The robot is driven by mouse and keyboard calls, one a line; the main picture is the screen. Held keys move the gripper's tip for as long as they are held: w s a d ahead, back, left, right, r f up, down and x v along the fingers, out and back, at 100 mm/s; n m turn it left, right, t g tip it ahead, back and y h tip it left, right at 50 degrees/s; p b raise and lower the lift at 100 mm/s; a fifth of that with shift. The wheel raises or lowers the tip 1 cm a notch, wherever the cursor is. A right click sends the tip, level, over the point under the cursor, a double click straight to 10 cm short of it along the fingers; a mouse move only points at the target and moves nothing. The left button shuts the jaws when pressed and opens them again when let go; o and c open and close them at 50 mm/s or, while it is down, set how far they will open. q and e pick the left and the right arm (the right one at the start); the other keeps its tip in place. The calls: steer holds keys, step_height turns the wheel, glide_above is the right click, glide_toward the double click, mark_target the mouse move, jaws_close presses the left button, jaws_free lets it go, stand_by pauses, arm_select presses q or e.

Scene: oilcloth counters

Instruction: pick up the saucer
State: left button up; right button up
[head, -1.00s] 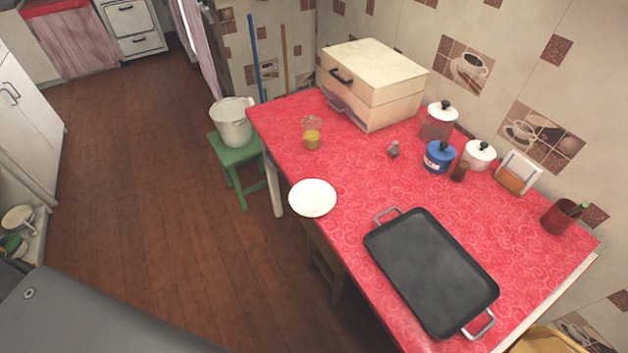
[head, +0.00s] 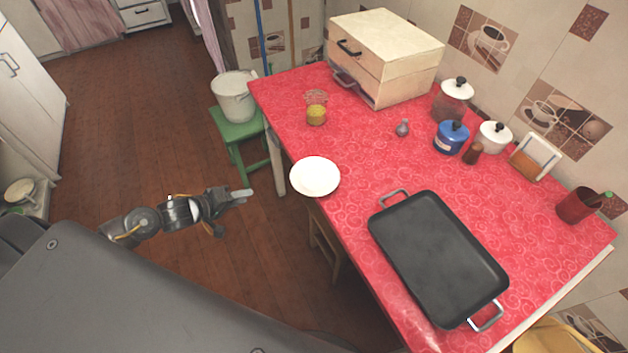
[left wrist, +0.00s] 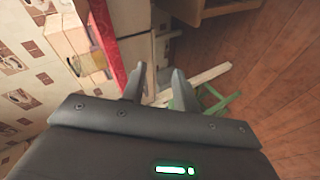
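The white saucer (head: 315,176) lies flat on the red-covered counter (head: 352,200), at its left edge in the head view. My left gripper (head: 231,211) is to the left of the saucer, apart from it, over the floor beside the counter. Its two fingers stand apart with nothing between them. The same open fingers show in the left wrist view (left wrist: 157,88). The saucer cannot be made out in that view. My right gripper does not show.
A black tray (head: 440,260) lies close to the saucer's right. A green stool (head: 238,130) with a white pot (head: 235,95) stands left of the counter.

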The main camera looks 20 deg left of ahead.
arm_select(q)
steer(key=s+d+r+n+h, duration=0.1)
steer(key=s+d+r+h, duration=0.15)
steer(key=d+r, duration=0.55)
steer(key=w+d+f+g, duration=0.1)
steer(key=w+d+f, duration=0.1)
steer(key=w+d, duration=0.3)
steer(key=w, duration=0.3)
steer(key=shift+f+h+b, duration=0.25)
steer(key=shift+h+b, duration=0.1)
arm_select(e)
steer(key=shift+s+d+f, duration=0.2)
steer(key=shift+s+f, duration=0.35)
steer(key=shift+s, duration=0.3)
arm_select(q)
steer(key=shift+c, duration=0.3)
jaws_close()
